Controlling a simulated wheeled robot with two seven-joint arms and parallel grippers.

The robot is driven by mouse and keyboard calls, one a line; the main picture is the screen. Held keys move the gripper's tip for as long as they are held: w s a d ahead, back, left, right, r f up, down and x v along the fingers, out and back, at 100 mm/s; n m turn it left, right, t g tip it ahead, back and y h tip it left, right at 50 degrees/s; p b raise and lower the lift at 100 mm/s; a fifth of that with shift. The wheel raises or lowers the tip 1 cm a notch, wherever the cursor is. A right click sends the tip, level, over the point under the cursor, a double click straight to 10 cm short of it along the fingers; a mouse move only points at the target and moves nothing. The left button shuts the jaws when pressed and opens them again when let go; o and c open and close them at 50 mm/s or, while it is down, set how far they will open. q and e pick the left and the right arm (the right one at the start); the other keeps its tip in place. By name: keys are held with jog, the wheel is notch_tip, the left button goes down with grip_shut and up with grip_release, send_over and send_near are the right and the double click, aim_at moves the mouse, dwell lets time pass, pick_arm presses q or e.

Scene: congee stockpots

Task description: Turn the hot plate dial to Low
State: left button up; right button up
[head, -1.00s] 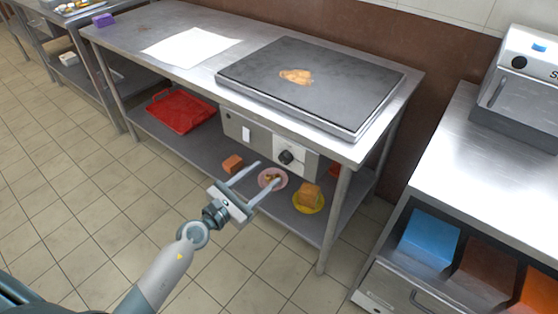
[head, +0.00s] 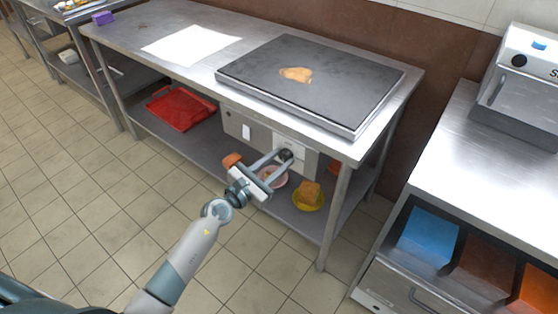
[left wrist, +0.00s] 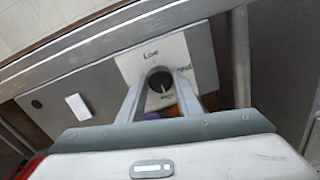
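The hot plate dial (head: 284,155) is a black round knob on the front control panel. In the left wrist view the dial (left wrist: 160,82) sits on a white label plate (left wrist: 191,45) with "Low" printed above it and other words at its right and below. Its pale mark appears to point downward, away from "Low". My left gripper (head: 284,157) is at the dial, its two fingers on either side of the knob with a narrow gap. I cannot tell whether they touch it. The finger bases hide part of the lower panel. My right gripper is not in view.
The hot plate (head: 320,85) lies on the steel table (head: 190,18) with a piece of food (head: 296,74) on it. Below, the shelf holds a red tray (head: 181,108), a pink plate (head: 279,180) and a yellow plate (head: 308,201). A table leg (head: 335,220) stands right of the panel.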

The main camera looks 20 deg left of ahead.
pick_arm(q)
jog(key=c, duration=0.4)
